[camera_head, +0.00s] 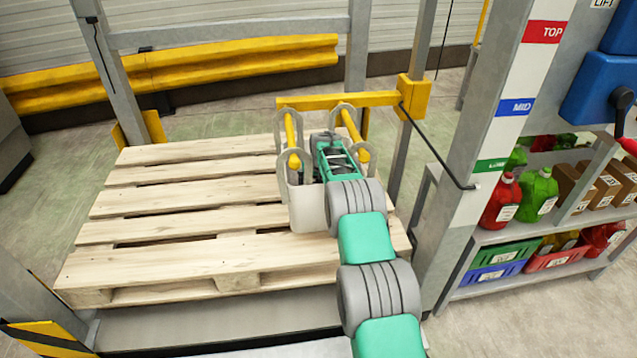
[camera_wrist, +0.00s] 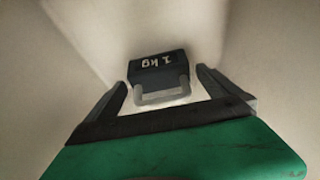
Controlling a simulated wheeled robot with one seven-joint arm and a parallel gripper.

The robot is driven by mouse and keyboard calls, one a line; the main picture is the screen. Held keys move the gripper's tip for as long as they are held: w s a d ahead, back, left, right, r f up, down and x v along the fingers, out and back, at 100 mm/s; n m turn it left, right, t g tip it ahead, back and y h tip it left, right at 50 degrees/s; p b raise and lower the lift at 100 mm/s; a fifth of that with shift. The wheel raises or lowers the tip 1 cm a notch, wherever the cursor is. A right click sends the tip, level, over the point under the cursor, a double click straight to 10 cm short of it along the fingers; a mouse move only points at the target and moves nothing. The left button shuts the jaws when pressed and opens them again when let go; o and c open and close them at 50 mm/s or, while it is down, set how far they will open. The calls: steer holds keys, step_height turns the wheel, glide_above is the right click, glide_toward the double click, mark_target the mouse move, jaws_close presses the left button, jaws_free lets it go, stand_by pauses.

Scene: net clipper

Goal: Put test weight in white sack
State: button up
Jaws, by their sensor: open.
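The white sack (camera_head: 308,208) hangs by grey loops from a yellow two-pronged fork (camera_head: 292,140) over the pallet's right side. My gripper (camera_wrist: 165,95) points down into the sack; in the head view its fingers are hidden by the sack and my arm. In the wrist view the test weight (camera_wrist: 157,70), a dark block marked "1 kg" with a grey handle, lies inside the pale sack. My gripper's two fingers are open, one to each side of the handle. They appear apart from it.
A wooden pallet (camera_head: 180,215) lies under the sack, with bare slats to the left. A grey post (camera_head: 500,130) with TOP, MID and LOW labels stands at the right. Beyond it a shelf (camera_head: 500,232) holds bottles, crates and boxes. A yellow rail (camera_head: 200,72) runs behind.

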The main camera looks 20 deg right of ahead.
steer(key=shift+r, duration=0.35)
steer(key=p+v, duration=0.2)
steer(key=v, duration=1)
steer(key=shift+r+p, duration=0.25)
steer(key=shift+p, duration=0.15)
